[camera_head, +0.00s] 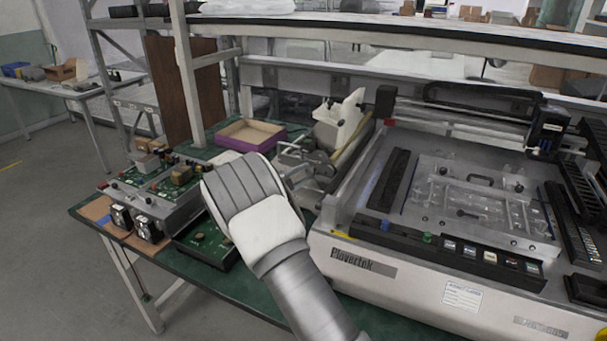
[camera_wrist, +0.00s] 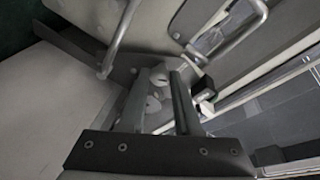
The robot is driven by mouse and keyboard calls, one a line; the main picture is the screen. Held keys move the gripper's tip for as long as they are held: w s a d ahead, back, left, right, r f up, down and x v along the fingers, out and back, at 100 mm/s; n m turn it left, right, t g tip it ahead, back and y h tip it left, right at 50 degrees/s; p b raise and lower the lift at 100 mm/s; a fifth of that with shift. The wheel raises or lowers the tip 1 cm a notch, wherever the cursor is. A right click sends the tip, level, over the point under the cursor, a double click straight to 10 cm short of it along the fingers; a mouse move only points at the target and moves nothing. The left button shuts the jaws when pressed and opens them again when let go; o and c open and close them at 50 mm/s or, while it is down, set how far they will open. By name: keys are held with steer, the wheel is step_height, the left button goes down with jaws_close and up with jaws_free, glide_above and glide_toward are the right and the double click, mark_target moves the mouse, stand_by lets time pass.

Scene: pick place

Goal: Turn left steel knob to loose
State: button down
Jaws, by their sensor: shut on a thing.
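My gripper (camera_wrist: 164,85) reaches up from the dark bolted bar at the bottom of the wrist view. Its two fingers are close together around a small round steel knob (camera_wrist: 157,81), and it is shut on it. A second round steel part (camera_wrist: 152,104) shows just below, between the fingers. I cannot tell the knob's turn angle. In the head view my grey and white wrist covers the fingers and the knob. A metal fixture (camera_head: 306,163) shows just beyond my wrist, left of the large machine (camera_head: 365,269).
Bent metal handles (camera_wrist: 119,38) stand close to the fingers in the wrist view. A purple-edged tray (camera_head: 246,134) and circuit-board units (camera_head: 160,190) are on the green table to the left. The machine's panel of buttons (camera_head: 460,250) is at right.

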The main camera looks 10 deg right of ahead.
stand_by(0.3)
steer(key=c, duration=0.6)
jaws_free()
steer(key=shift+a, duration=0.1)
steer(key=v, duration=1.7)
steer(key=shift+s+f+p, duration=0.1)
steer(key=shift+p, duration=0.2)
